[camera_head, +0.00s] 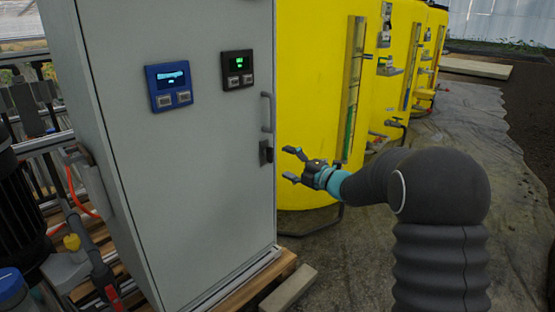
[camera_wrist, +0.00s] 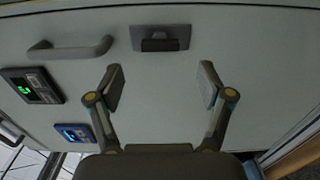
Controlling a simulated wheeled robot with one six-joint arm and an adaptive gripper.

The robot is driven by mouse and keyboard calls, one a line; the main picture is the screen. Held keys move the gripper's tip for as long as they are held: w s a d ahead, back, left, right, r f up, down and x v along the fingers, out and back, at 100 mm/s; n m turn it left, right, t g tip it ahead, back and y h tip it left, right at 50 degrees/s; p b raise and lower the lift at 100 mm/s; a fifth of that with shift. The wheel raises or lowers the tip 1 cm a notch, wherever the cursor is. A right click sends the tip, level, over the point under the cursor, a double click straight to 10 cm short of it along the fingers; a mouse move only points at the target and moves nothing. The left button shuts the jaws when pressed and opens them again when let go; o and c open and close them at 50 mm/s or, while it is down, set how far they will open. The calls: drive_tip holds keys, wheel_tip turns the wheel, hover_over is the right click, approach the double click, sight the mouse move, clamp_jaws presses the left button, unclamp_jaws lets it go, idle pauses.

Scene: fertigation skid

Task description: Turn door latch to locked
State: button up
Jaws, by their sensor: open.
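The door latch (camera_head: 266,153) is a small dark piece on a plate near the right edge of the grey cabinet door (camera_head: 205,160), below the handle. In the wrist view the latch (camera_wrist: 160,44) is a grey plate with a dark block, just beyond the fingertips and roughly centred between them. My gripper (camera_head: 290,165) is open and empty, to the right of the latch and apart from it. Its two spread fingers (camera_wrist: 161,80) show in the wrist view with only the door surface behind. I cannot tell the latch's locked or unlocked position.
A grey door handle (camera_head: 267,112) stands out above the latch; it also shows in the wrist view (camera_wrist: 70,49). A blue display (camera_head: 169,86) and a black display (camera_head: 237,69) sit on the door. Yellow tanks (camera_head: 312,80) stand behind. The floor at right is open.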

drive_tip(key=shift+v, duration=2.65)
